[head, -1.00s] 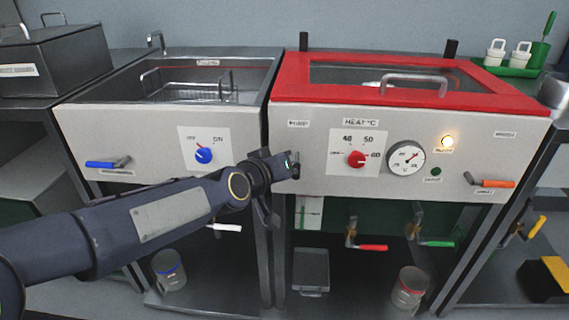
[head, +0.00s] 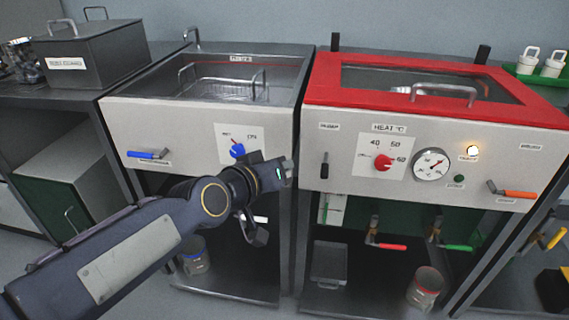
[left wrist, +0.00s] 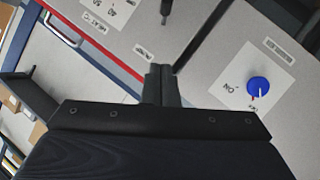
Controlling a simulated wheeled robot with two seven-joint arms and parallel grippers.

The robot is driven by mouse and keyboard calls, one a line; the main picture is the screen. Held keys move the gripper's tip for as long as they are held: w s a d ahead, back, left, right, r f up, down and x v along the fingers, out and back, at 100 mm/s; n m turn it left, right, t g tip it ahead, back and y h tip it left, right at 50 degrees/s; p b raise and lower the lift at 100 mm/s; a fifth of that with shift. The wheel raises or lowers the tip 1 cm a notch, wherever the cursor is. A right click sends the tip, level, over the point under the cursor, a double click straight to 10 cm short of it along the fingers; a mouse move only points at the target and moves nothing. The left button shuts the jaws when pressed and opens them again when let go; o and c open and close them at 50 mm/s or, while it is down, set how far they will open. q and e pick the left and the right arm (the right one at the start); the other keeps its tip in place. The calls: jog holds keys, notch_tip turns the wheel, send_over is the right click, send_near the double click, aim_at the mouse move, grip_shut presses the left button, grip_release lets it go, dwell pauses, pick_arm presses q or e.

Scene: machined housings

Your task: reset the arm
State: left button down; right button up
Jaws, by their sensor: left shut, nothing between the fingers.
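My left arm reaches in from the lower left in the head view. Its gripper (head: 287,172) is in front of the gap between the two machine housings, shut and empty. In the left wrist view the fingers (left wrist: 160,84) are together with nothing between them. The left housing (head: 185,130) has a blue knob (head: 238,150), which also shows in the left wrist view (left wrist: 258,87). The right housing (head: 338,150) has a red lid rim, a red heat knob (head: 383,162) and a black lever switch (head: 324,170) just right of my gripper. My right gripper is not in view.
A round gauge (head: 431,164) and a lit lamp (head: 473,151) are on the right panel. Blue (head: 148,154) and orange (head: 518,194) handles stick out from the fronts. Red (head: 392,247) and green (head: 457,247) valve handles sit below. A grey lidded box (head: 90,57) stands at the back left.

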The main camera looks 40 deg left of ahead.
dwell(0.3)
pick_arm(q)
jog(key=s+d+f+m+g+h, duration=0.6)
jog(key=s+d+f+g, duration=0.2)
jog(key=s+d+f, duration=0.4)
notch_tip(320, 180, up, 23)
jog(key=d+p, duration=0.1)
jog(key=p, duration=2.4)
jog(key=shift+w+d+r+g, duration=0.15)
jog(key=shift+d+g, duration=0.1)
jog(key=shift+g, duration=0.05)
